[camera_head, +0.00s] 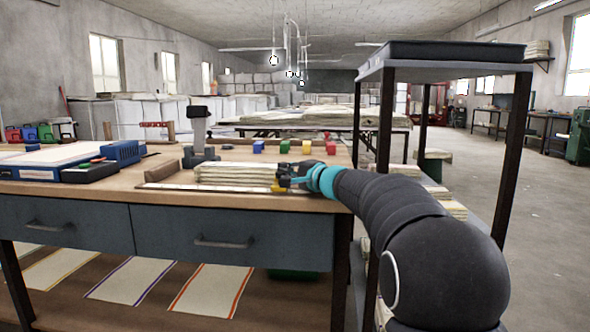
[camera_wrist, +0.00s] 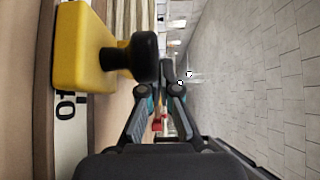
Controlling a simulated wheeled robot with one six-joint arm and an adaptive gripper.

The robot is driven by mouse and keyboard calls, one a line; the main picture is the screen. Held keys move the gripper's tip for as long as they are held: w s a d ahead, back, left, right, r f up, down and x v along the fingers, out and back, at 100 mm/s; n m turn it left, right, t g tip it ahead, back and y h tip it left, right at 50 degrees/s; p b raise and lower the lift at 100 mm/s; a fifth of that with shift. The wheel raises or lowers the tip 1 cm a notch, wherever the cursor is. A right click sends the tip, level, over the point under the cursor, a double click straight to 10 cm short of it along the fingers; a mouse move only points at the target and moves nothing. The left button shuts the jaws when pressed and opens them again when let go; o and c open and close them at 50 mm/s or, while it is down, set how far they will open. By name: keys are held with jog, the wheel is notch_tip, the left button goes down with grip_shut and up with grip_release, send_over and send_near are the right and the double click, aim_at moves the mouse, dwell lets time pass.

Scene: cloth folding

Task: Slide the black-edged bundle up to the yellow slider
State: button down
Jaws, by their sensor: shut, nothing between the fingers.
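A flat stacked cloth bundle (camera_head: 235,173) lies on the workbench behind a ruler strip (camera_head: 165,187); I cannot make out black edges on it. The yellow slider (camera_head: 279,186) is at the right end of the ruler, near the bundle's right end. In the wrist view the yellow slider (camera_wrist: 82,45) shows large, with a black knob (camera_wrist: 143,57) facing my gripper (camera_wrist: 168,88). My gripper is shut and empty, its fingertips close beside the knob; I cannot tell if they touch. In the head view my gripper (camera_head: 284,174) partly hides the slider and the bundle's right end.
A wooden block (camera_head: 167,163) and a grey upright device (camera_head: 199,135) stand left of the bundle. Small coloured blocks (camera_head: 283,147) line the bench's back. A blue machine (camera_head: 122,152) is at left. A dark shelf rack (camera_head: 505,150) stands right. Striped cloths (camera_head: 130,280) lie below.

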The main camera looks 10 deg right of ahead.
dwell(0.3)
jog(key=shift+w+a+f+b, duration=0.2)
jog(key=shift+a+b, duration=0.4)
jog(key=shift+b, duration=0.1)
jog(key=shift+w+a+r, duration=0.1)
jog(key=shift+a, duration=0.35)
jog(key=shift+r, duration=0.1)
jog(key=shift+d, duration=0.15)
